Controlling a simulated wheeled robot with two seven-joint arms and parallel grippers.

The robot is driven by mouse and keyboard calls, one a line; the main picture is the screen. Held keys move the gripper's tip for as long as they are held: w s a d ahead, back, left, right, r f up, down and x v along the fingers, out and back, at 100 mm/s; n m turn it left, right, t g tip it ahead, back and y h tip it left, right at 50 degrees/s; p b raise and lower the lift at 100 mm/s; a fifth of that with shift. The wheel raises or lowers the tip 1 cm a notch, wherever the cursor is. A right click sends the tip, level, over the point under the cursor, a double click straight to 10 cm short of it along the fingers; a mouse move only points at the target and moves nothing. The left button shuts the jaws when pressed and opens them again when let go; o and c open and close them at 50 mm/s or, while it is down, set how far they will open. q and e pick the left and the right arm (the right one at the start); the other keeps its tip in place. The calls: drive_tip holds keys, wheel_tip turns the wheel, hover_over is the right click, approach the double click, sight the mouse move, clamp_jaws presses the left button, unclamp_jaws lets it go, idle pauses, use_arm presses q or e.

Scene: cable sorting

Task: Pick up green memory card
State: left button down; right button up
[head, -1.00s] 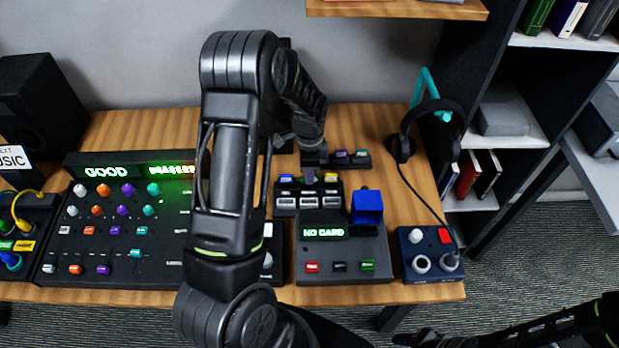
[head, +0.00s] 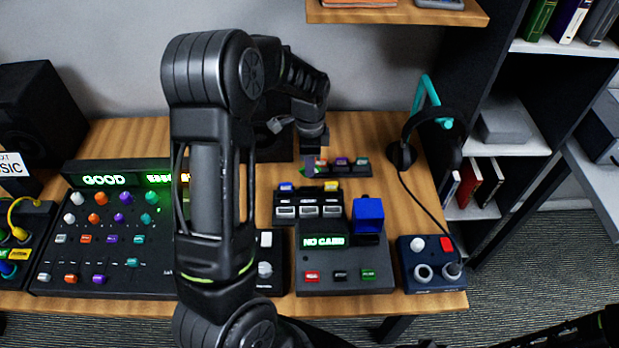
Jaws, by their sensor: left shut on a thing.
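My left gripper (head: 308,166) points down at the left end of the rear card rack (head: 350,172). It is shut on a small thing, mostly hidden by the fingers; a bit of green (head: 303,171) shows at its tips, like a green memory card. Another green-topped card (head: 362,161) stands in the rack's right end, with a purple one (head: 341,161) and a red one (head: 322,162) to its left. My right gripper is not clearly in view; only part of that arm shows at the lower right.
In front of the rack is a slotted holder (head: 309,209) with blue and yellow labels. The card reader (head: 344,273) reads "NO CARD" and has a blue block (head: 368,214). Headphones (head: 404,155) hang on a teal stand at right. A mixer panel (head: 105,240) lies left.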

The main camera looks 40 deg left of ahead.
use_arm(q)
drive_tip(key=shift+r, duration=1.4)
use_arm(e)
drive_tip(key=shift+f, duration=0.2)
use_arm(q)
drive_tip(key=w+d+r+n, duration=0.2)
drive_tip(key=d+n, duration=0.3)
drive_tip(key=d, duration=0.3)
drive_tip(key=w+d+r+n, duration=0.2)
drive_tip(key=d+n, duration=0.3)
drive_tip(key=d, duration=0.4)
drive_tip(key=shift+d+r+n, duration=0.2)
drive_tip(key=shift+r+n, duration=0.1)
drive_tip(key=shift+r, duration=0.35)
use_arm(e)
drive_tip(key=shift+c, duration=0.3)
